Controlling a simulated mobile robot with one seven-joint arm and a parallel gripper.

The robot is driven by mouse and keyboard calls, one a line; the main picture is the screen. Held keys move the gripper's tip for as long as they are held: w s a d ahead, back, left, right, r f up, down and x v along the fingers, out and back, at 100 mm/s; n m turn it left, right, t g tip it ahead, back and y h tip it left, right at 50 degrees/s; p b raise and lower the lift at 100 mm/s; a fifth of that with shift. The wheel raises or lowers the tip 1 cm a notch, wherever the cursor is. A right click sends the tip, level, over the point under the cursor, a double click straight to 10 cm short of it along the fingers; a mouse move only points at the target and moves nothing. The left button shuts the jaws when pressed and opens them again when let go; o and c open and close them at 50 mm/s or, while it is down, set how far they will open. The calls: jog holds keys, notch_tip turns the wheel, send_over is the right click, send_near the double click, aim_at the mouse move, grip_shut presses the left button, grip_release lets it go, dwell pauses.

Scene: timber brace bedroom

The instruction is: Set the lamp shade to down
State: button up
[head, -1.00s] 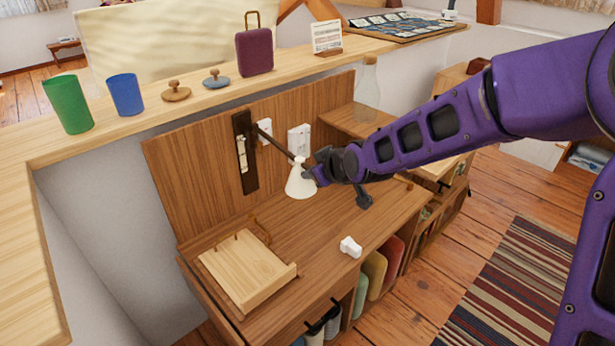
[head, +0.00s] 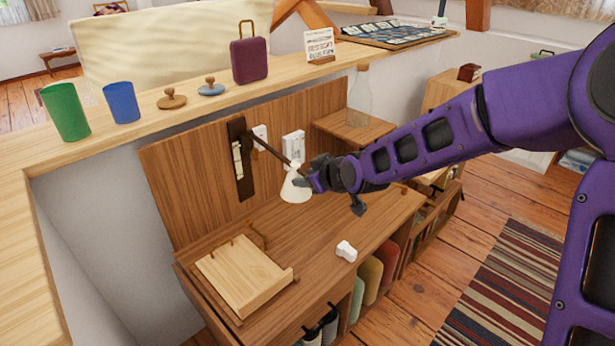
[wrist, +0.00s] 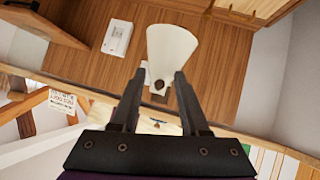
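The wall lamp has a dark backplate (head: 241,158) on the wooden back panel and a thin dark arm (head: 268,148) reaching out from it. The white cone-shaped lamp shade (head: 296,187) hangs at the arm's end, its wide end facing mostly downward in the head view. My gripper (head: 304,181) is at the shade's narrow upper end, from the right. In the wrist view, the shade (wrist: 171,45) lies just beyond and between the spread fingers of my gripper (wrist: 160,76). Its narrow end is between the fingertips; firm contact is not clear.
Below is a wooden desk top (head: 320,222) with a pale wooden tray (head: 240,272) and a small white object (head: 346,251). A glass bottle (head: 360,98) stands behind my arm. White wall plates (head: 293,146) are close behind the shade. The ledge holds cups and a purple case (head: 249,60).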

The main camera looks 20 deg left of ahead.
jog(key=shift+d, duration=0.1)
jog(key=p+v, duration=1)
jog(key=v, duration=0.7)
jog(key=shift+s, duration=0.2)
jog(key=shift+r, duration=0.1)
